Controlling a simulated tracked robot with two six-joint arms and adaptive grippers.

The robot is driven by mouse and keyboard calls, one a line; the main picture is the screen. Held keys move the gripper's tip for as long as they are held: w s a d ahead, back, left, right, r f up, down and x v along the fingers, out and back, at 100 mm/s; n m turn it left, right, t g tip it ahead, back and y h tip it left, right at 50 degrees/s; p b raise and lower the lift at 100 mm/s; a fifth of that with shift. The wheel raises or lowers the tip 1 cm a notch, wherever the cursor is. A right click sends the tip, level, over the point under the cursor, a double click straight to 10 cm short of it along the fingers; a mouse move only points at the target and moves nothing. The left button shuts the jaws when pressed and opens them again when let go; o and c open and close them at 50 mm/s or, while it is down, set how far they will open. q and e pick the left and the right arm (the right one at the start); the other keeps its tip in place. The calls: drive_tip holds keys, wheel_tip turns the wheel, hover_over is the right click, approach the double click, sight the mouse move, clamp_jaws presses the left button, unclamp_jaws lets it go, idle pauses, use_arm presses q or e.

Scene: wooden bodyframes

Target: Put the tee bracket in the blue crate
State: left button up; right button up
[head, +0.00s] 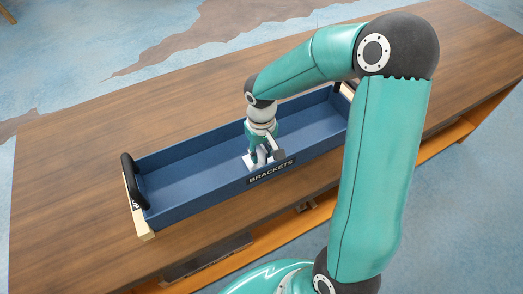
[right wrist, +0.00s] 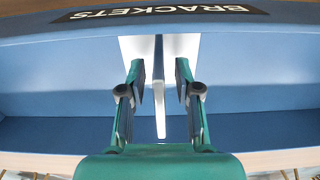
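The white tee bracket (right wrist: 159,95) is inside the blue crate (head: 190,160), close to the wall that carries the BRACKETS label. Its upright web stands between the fingers of my right gripper (right wrist: 160,85), and its wide plate shows beyond the fingertips. In the right wrist view a gap shows between the web and each finger pad, so the gripper is open around the bracket, not holding it. In the head view my right gripper (head: 262,155) reaches down into the crate and partly hides the bracket (head: 248,161). My left gripper is not in view.
The crate stands on a long wooden table (head: 70,140). It has a black handle (head: 133,181) at its left end. The rest of its visible floor is empty. My right arm hides part of its right end. The table top behind and left of the crate is clear.

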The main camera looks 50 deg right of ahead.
drive_tip(key=shift+r, duration=0.15)
wheel_tip(320, 180, up, 12)
idle(0.5)
drive_tip(key=shift+p, duration=0.3)
